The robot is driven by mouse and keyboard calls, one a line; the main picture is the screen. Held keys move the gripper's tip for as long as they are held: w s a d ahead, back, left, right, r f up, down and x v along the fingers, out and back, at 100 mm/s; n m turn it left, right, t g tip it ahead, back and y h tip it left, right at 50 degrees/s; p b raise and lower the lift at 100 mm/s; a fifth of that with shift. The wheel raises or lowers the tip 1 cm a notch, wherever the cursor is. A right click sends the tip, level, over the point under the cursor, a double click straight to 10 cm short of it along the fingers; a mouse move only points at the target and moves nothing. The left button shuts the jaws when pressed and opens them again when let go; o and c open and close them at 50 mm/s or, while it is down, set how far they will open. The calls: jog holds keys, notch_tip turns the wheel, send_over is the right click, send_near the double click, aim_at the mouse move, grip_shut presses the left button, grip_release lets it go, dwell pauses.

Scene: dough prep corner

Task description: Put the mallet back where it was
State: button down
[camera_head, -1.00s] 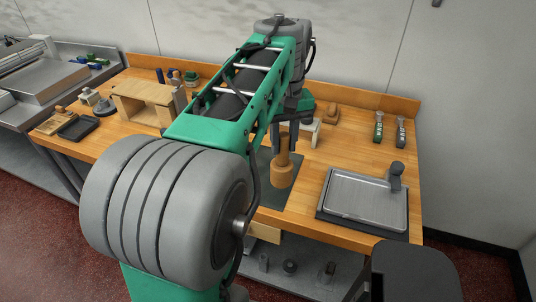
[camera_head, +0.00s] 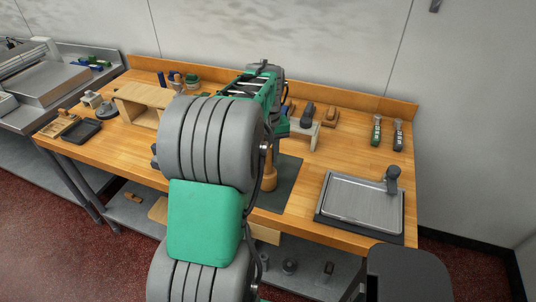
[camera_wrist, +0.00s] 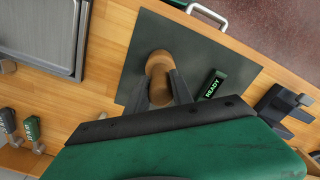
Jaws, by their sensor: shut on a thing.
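The mallet (camera_head: 269,179) is light wood and looks upright, its thick head down, over the dark mat (camera_head: 285,190) on the wooden bench. My arm hides its left side in the head view. In the wrist view, the mallet (camera_wrist: 160,66) is between the two dark fingers of my gripper (camera_wrist: 166,88), which is shut on it. My gripper is mostly hidden behind my arm in the head view. I cannot tell whether the mallet's head touches the mat.
A metal-topped tray (camera_head: 360,203) with a dark knob is right of the mat. A small stand (camera_head: 304,133) is behind it, and two handled tools (camera_head: 376,131) (camera_head: 398,136) lie at the back right. A wooden shelf (camera_head: 146,98) is at left. The bench between mat and tools is clear.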

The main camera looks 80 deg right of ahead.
jog(key=shift+f, duration=0.15)
jog(key=c, duration=1.1)
grip_release()
